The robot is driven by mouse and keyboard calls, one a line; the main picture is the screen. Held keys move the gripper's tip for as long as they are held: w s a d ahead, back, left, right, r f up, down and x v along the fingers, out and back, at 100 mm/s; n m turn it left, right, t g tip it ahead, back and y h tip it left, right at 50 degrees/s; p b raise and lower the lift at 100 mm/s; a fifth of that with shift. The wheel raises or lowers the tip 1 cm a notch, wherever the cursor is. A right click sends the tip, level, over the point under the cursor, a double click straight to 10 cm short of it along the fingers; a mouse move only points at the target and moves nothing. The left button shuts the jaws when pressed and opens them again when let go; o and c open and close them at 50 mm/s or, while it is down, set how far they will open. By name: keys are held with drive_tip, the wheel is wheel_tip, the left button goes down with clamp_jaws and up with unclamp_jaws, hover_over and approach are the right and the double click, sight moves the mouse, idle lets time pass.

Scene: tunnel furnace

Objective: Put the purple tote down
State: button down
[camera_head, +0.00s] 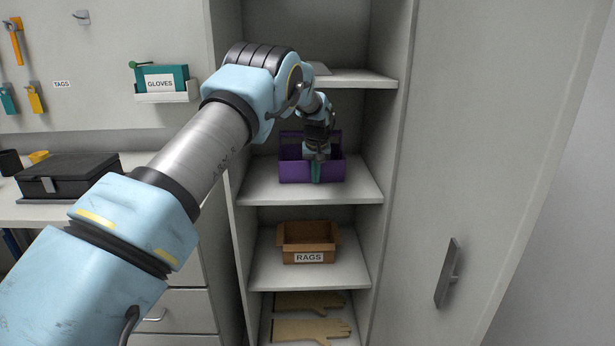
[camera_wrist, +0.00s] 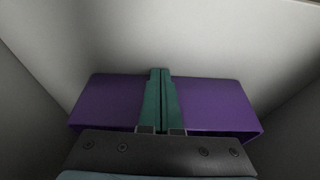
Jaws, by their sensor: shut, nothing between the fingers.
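The purple tote (camera_head: 297,172) sits on a middle shelf of the open cabinet in the head view. It looks upright and rests on the shelf board. My gripper (camera_head: 316,173) is right in front of and over the tote, hiding part of it. In the wrist view the purple tote (camera_wrist: 215,105) spans behind my gripper's green fingers (camera_wrist: 160,100). The fingers are shut together with no tote part visible between them. Whether the fingers touch the tote cannot be told.
The shelf (camera_head: 260,190) has free room on both sides of the tote. Another shelf (camera_head: 355,78) is above. A brown RAGS box (camera_head: 290,240) and work gloves (camera_head: 305,328) lie below. The cabinet door with a handle (camera_head: 447,273) is at right. A black case (camera_head: 70,178) stands on the left counter.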

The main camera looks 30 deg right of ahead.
drive_tip(key=shift+w, duration=0.1)
idle(0.3)
drive_tip(key=shift+r+b, duration=0.2)
drive_tip(key=shift+b, duration=0.15)
drive_tip(key=s+a+b, duration=0.4)
drive_tip(key=s+a, duration=0.1)
drive_tip(key=s, duration=0.6)
drive_tip(key=shift+a+r, duration=0.2)
drive_tip(key=shift+r, duration=0.1)
